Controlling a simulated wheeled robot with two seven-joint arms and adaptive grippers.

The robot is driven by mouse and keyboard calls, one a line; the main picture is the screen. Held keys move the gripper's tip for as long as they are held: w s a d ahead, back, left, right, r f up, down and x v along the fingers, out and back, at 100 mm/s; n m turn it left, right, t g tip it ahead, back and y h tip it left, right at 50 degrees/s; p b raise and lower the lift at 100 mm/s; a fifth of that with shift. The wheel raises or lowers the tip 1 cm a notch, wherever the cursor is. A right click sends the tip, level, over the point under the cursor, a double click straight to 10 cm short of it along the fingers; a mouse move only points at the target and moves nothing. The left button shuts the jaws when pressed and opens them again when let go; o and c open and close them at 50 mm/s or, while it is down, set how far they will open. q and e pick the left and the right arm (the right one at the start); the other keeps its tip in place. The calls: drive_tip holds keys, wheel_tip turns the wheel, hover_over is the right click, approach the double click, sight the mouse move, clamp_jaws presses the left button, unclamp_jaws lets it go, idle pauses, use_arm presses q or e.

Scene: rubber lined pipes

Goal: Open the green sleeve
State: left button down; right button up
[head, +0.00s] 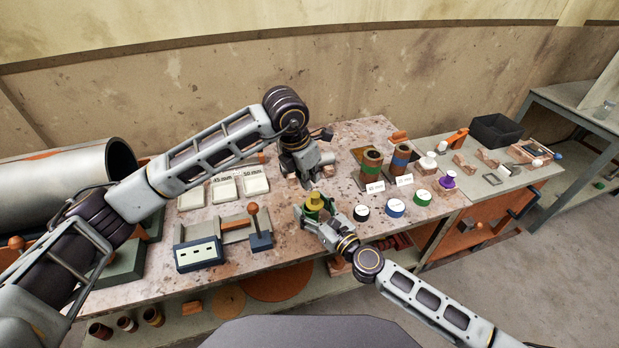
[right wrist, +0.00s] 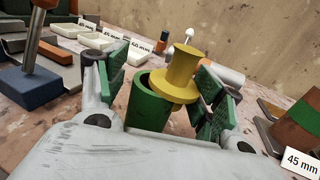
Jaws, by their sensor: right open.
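The green sleeve (right wrist: 146,108) stands between the two green-padded fingers of my right gripper (right wrist: 155,84) in the right wrist view. A yellow flanged plug (right wrist: 181,68) sits tilted at its mouth and covers the right part of it. The sleeve's dark inside shows on the left. In the head view the yellow plug (head: 314,201) shows above the green sleeve (head: 312,216), with the open right gripper (head: 313,209) around them. My left gripper (head: 308,175) is just behind and above, pointing down; its fingers are too small to judge.
Black, blue and green capped discs (head: 395,208) lie right of the right gripper. Two banded pipes (head: 371,166) stand behind them with label cards. White labelled trays (head: 224,190) and a grey fixture with an upright lever (head: 254,225) are on the left. A large grey pipe (head: 70,178) lies far left.

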drive_tip(key=shift+v, duration=5)
drive_tip(key=shift+s+d, duration=0.1)
drive_tip(key=shift+s, duration=0.05)
